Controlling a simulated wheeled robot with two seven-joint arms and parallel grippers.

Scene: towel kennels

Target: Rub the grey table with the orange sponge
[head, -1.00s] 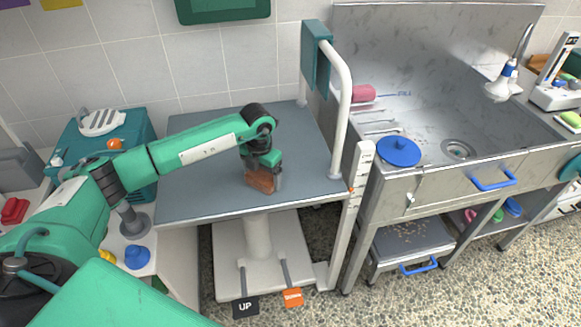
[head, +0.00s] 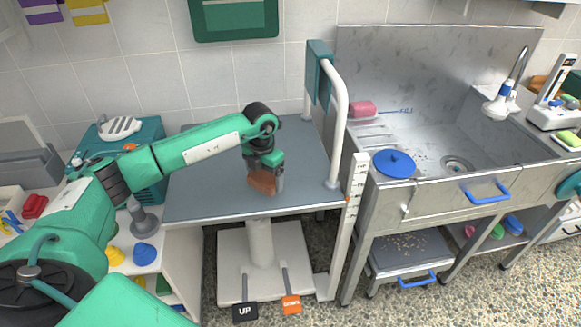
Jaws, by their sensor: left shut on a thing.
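The grey table (head: 215,194) stands in the middle of the head view on a white pedestal. My left gripper (head: 267,172) is over the front middle of the tabletop, pointing down, shut on the orange sponge (head: 261,183). The sponge is a brownish-orange block, partly covered by the fingers. It is at the tabletop surface or just above it; I cannot tell if it touches. My right gripper is out of view.
A white rail (head: 342,120) with a teal towel (head: 318,70) stands along the table's right edge. Beyond it is a steel sink (head: 440,135) with a blue lid (head: 394,163). A teal box (head: 150,135) stands left. Pedals marked UP (head: 245,312) and orange (head: 291,304) lie below.

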